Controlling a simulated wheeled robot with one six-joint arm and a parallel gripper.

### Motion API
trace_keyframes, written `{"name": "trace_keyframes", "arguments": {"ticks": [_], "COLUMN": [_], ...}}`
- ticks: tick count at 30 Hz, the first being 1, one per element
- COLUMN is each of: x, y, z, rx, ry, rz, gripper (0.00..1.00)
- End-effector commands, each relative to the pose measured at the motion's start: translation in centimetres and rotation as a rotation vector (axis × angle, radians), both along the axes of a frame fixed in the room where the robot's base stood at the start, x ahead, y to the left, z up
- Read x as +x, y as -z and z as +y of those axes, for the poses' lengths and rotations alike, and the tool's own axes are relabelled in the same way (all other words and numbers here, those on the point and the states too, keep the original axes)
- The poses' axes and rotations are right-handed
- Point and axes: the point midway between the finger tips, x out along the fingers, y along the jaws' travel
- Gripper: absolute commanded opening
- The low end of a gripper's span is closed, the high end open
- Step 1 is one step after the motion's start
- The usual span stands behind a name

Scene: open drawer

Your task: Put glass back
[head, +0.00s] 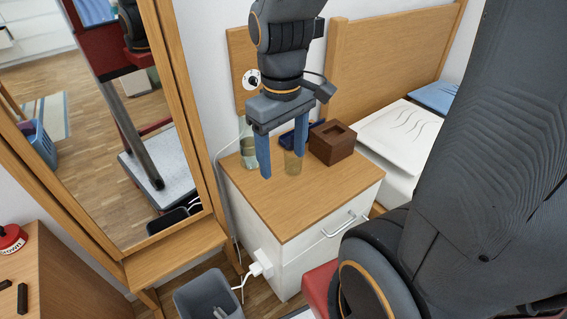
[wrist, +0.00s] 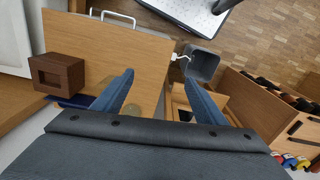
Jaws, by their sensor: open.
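A translucent, yellowish glass (head: 293,164) stands upright on the nightstand top (head: 280,212). My gripper (head: 282,166) points down over the nightstand with its blue fingers apart and nothing clearly held. In the head view the right finger overlaps the glass; I cannot tell whether they touch. In the wrist view, my gripper (wrist: 158,79) is open, and a faint round shape that looks like the glass (wrist: 131,111) shows beside the left finger, partly hidden by the gripper body.
A brown box (head: 332,143) stands right of the glass, with a dark blue item (head: 289,138) behind. A green-tinted bottle (head: 246,147) stands at the back left. A framed mirror (head: 140,120) is left. A grey bin (head: 208,294) is on the floor. The nightstand's front is clear.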

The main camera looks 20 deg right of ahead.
Motion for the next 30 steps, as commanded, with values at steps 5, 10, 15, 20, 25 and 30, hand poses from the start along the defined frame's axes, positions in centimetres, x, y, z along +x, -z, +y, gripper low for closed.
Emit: {"name": "trace_keyframes", "arguments": {"ticks": [5, 10, 15, 20, 25, 30], "x": [-3.3, -4.1, -4.1, -4.2, -4.6, -5.0], "y": [-1.0, -1.1, -1.1, -1.6, -3.6, -5.6], "z": [1.5, 1.8, 1.8, 1.8, 1.6, 1.3], "rx": [0.035, 0.043, 0.042, 0.040, 0.034, 0.027], "ry": [0.247, 0.317, 0.317, 0.316, 0.316, 0.316], "rz": [0.001, 0.006, 0.006, 0.007, 0.011, 0.010], "gripper": [0.66, 0.66, 0.66, 0.66, 0.66, 0.66]}}
